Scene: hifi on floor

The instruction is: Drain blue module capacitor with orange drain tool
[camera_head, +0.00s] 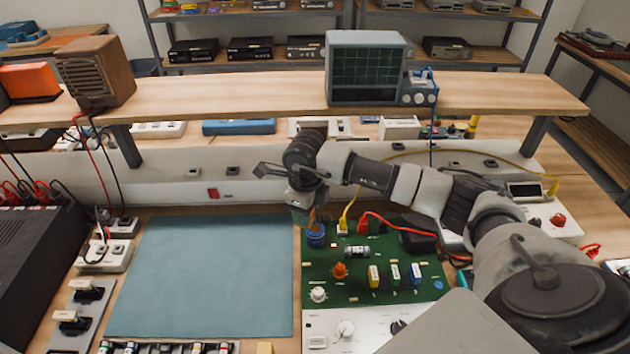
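The green circuit board (350,292) lies right of the teal mat. A round blue capacitor (316,237) stands at its upper left corner. My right gripper (305,208) points down just above this capacitor. A thin orange piece, which looks like the drain tool (312,214), shows between its fingertips and reaches down to the capacitor's top. I cannot tell whether it touches the terminals. Most of the tool is hidden by the gripper. My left gripper is not in view.
The board carries an orange part (339,271), several small coloured blocks and red and yellow leads. The teal mat (205,275) is bare. A shelf with an oscilloscope (367,68) crosses behind. A black power unit (35,270) stands at left.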

